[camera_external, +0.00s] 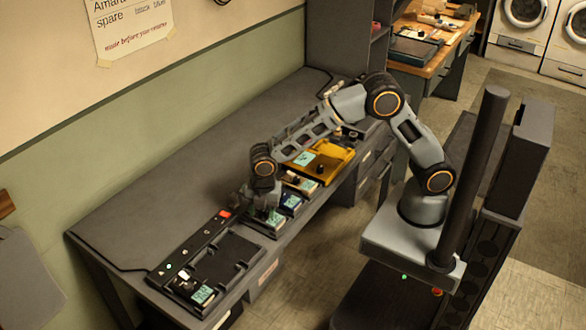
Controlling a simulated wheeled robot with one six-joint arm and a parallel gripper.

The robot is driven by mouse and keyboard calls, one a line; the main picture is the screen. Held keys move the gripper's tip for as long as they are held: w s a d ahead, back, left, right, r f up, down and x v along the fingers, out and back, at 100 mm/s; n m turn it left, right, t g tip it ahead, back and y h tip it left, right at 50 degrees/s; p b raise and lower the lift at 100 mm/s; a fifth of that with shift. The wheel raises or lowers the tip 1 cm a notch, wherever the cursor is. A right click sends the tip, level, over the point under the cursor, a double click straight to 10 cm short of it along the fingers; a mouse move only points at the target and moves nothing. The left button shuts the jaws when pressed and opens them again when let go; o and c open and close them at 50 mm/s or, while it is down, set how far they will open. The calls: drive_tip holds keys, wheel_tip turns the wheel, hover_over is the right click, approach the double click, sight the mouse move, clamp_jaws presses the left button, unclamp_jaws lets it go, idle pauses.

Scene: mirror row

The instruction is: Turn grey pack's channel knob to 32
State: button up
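My gripper (258,204) points down at the near edge of the long desk, over a small pack with a pale green screen (275,218). This pack looks grey and is partly covered by my gripper. Its channel knob is hidden, and the number on its screen is too small to read. I cannot tell whether my fingers touch the knob, or whether they are open or shut. A second dark pack with a lit screen (202,294) sits at the left end of the dark charging tray (238,246).
A black strip (197,243) with small lights lies behind the tray. The desk's back (200,165) is clear.

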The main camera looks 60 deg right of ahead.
sight(265, 211)
drive_tip(key=shift+r, duration=0.1)
wheel_tip(265, 211, up, 14)
drive_tip(key=shift+s+d+f, duration=0.2)
drive_tip(key=shift+s, duration=0.2)
idle(0.3)
drive_tip(key=f+n, duration=0.2)
drive_tip(key=f, duration=0.2)
drive_tip(key=f+n+p, duration=0.1)
drive_tip(key=f+n, duration=0.1)
drive_tip(key=f, duration=0.3)
drive_tip(key=f+n, duration=0.3)
drive_tip(key=f, duration=0.1)
drive_tip(key=shift+w+a+f+p, duration=0.15)
drive_tip(key=shift+w+f+p, duration=0.2)
drive_tip(key=shift+w+f, duration=0.05)
drive_tip(key=shift+c, duration=0.4)
